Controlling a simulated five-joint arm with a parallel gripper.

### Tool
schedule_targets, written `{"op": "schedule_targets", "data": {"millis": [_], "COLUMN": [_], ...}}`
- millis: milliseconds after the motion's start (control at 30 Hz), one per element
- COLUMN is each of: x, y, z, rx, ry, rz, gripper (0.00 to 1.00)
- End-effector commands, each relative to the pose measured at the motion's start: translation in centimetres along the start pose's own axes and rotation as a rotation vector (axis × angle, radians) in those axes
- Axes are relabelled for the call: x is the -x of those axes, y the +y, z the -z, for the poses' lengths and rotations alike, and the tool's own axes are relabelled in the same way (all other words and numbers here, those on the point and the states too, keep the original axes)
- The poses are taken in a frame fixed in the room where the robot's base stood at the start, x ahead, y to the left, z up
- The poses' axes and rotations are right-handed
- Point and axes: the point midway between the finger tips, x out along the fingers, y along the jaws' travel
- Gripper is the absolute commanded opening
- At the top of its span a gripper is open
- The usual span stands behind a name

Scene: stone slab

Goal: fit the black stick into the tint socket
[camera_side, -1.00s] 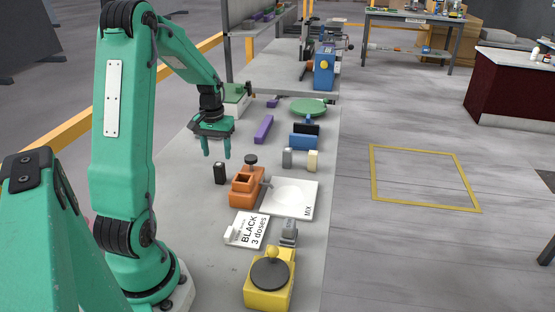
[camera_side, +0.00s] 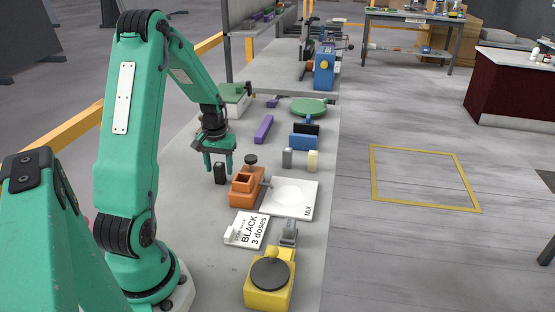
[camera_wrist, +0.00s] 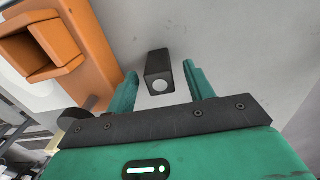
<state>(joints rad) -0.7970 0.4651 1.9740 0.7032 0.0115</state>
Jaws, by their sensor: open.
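The black stick (camera_side: 220,173) stands upright on the slab, left of the orange device. In the wrist view the black stick (camera_wrist: 158,70) shows a pale round spot on its end and lies between and just beyond my fingertips. My gripper (camera_side: 219,165) is open, fingers pointing down around the stick's upper part, with a gap visible in the wrist view (camera_wrist: 160,82). The orange device (camera_side: 247,187) has a square opening on top and a black knob; its opening also shows in the wrist view (camera_wrist: 43,50). I cannot tell for certain that this opening is the tint socket.
A white MIX plate (camera_side: 303,208) sits right of the orange device. A card reading "BLACK 3 doses" (camera_side: 248,229) and a yellow device (camera_side: 270,288) are nearer. Grey and cream blocks (camera_side: 312,160), a blue holder (camera_side: 303,142) and a purple bar (camera_side: 264,129) stand farther back.

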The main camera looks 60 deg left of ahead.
Motion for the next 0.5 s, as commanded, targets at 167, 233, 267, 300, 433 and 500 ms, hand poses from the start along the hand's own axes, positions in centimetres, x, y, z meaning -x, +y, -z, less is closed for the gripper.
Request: {"op": "schedule_targets", "data": {"millis": [167,233,267,300,433,500], "x": [0.02,0.03,0.03,0.04,0.05,0.05], "y": [0.00,0.00,0.00,0.00,0.00,0.00], "z": [0.00,0.01,0.01,0.01,0.01,0.01], "rx": [0.000,0.000,0.000,0.000,0.000,0.000], "ry": [0.000,0.000,0.000,0.001,0.001,0.001], "rz": [0.000,0.000,0.000,0.000,0.000,0.000], "gripper": [0.53,0.53,0.53,0.53,0.47,0.33]}}
